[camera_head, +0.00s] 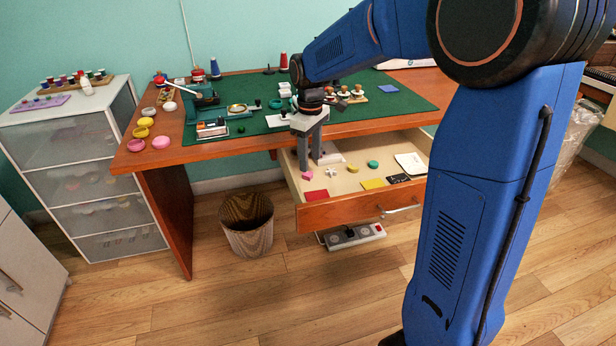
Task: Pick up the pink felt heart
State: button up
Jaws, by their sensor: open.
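A small pink piece (307,175), which looks like the pink felt heart, lies in the left part of the open desk drawer (345,212). Its exact outline is too small to tell. My gripper (311,165) points down into the drawer with its fingers apart and nothing seen between them. The fingertips are just above or beside the pink piece. I cannot tell whether they touch it.
The drawer also holds a red square (316,195), a white flower-like piece (332,173), a yellow piece (373,184), a teal piece (373,164) and a white card (410,163). The desktop edge overhangs behind. A waste basket (247,225) stands on the floor at left.

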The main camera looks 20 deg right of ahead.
aim_at(310, 175)
jog(key=shift+w+d+f, duration=0.1)
jog(key=shift+w+f, duration=0.05)
jog(key=shift+f, duration=1.2)
jog(key=shift+w+f, duration=0.1)
jog(key=shift+f, duration=1.25)
jog(key=c, duration=1.1)
